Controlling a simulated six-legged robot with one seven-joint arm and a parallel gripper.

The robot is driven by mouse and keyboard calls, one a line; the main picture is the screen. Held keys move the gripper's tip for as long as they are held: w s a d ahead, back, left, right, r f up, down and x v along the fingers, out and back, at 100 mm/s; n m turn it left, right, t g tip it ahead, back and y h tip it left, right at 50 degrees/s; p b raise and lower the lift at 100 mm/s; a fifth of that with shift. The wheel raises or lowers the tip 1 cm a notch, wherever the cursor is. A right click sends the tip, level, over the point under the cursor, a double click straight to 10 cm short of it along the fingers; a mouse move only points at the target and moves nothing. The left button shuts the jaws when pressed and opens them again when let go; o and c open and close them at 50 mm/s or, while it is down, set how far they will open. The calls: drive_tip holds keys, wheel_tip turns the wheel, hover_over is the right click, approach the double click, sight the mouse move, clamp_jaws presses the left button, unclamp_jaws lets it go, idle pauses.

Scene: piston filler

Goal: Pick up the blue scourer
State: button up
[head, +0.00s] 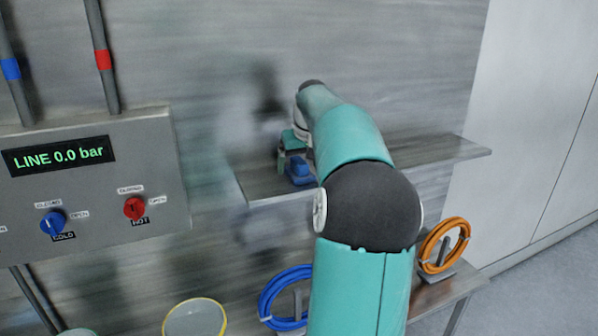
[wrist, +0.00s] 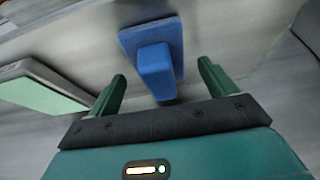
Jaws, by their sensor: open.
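The blue scourer (wrist: 155,70) is a flat blue pad with a raised blue block as a grip. In the wrist view it lies ahead of my gripper (wrist: 162,80), in line with the gap between the two green fingers. My gripper is open and empty; the fingers stand apart on either side of the block's near end. In the head view the scourer (head: 299,169) sits on the grey shelf (head: 262,188), near its left end. My gripper (head: 283,158) is beside it there, and my arm hides part of the shelf. I cannot tell whether the fingers touch the scourer.
A pale green pad with a grey edge (wrist: 45,88) lies left of the scourer in the wrist view. In the head view, a control panel (head: 90,180) is at left. Below are a blue hose coil (head: 265,300), an orange coil (head: 427,243) and a yellow-rimmed container (head: 195,318).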

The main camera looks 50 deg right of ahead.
drive_tip(key=shift+w+f, duration=0.15)
drive_tip(key=shift+f, duration=0.3)
drive_tip(key=shift+c, duration=0.3)
drive_tip(key=c, duration=1)
drive_tip(key=shift+r, duration=0.15)
drive_tip(key=shift+d+r, duration=0.1)
drive_tip(key=shift+r, duration=0.55)
drive_tip(key=s+a+r, duration=0.1)
drive_tip(key=a+r, duration=0.2)
drive_tip(key=a, duration=0.1)
drive_tip(key=s+a+r, duration=0.1)
drive_tip(key=a+r, duration=0.3)
drive_tip(key=a, duration=0.1)
drive_tip(key=s+a+r, duration=0.1)
drive_tip(key=a+r, duration=0.3)
drive_tip(key=shift+s+a+r, duration=0.2)
drive_tip(key=shift+a, duration=0.15)
